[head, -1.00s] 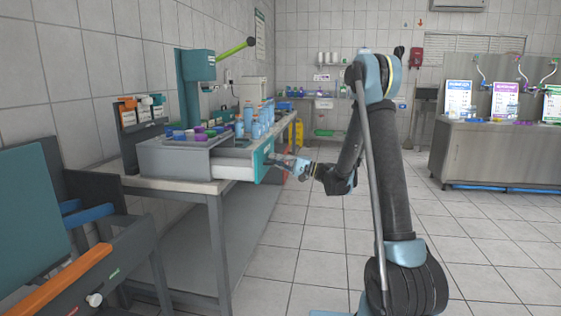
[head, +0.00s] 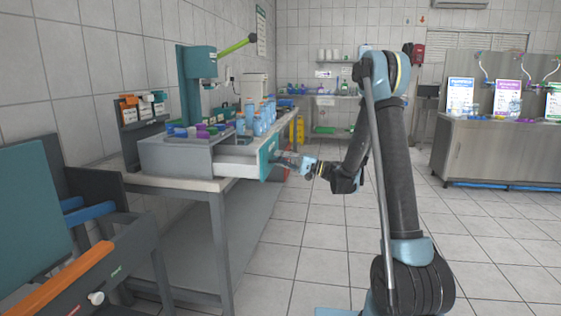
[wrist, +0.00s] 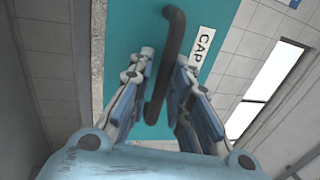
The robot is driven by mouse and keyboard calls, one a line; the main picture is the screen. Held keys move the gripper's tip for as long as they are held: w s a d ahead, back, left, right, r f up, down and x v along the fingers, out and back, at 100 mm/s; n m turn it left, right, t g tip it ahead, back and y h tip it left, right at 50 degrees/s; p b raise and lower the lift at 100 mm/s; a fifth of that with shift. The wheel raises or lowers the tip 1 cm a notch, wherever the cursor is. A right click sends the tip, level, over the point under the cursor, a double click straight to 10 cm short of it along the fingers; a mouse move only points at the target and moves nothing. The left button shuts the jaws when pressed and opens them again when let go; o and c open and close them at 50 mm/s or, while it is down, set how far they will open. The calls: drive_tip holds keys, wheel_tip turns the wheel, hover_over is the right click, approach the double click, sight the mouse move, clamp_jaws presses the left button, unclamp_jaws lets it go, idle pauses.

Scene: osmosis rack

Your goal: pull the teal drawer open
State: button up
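The teal drawer front (head: 268,157) stands out from the grey cabinet (head: 175,157) on the bench, with its white side (head: 237,166) showing, so the drawer is partly open. In the wrist view the teal front (wrist: 228,48) carries a dark bar handle (wrist: 172,40) and a white label reading "CAP" (wrist: 203,47). My gripper (wrist: 165,68) has its fingers drawn in on either side of the handle, and it appears shut on it. In the head view my gripper (head: 284,161) is at the drawer front. The exact finger contact is hard to see.
Blue bottles (head: 258,122) and coloured caps (head: 200,131) stand on the bench and cabinet. A green-levered press (head: 198,75) rises behind. A grey stand with an orange bar (head: 65,277) is at near left. The tiled floor (head: 320,240) right of the bench is clear.

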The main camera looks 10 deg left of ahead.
drive_tip(key=d+f, duration=0.2)
drive_tip(key=d, duration=0.9)
drive_tip(key=shift+s+d+f, duration=0.15)
drive_tip(key=shift+f, duration=0.05)
drive_tip(key=s+d+h, duration=0.3)
drive_tip(key=s+h, duration=0.2)
drive_tip(key=s, duration=0.3)
drive_tip(key=s+d+h, duration=0.3)
drive_tip(key=s+h, duration=0.1)
drive_tip(key=s, duration=0.5)
drive_tip(key=s+d+f+h, duration=0.5)
drive_tip(key=s+d, duration=0.5)
drive_tip(key=s+d+f+t+h, duration=0.1)
drive_tip(key=s+d+f+h, duration=0.5)
drive_tip(key=s+d, duration=0.4)
drive_tip(key=shift+s+d+f+n, duration=0.2)
drive_tip(key=shift+s+f+n, duration=0.1)
drive_tip(key=shift+s, duration=0.25)
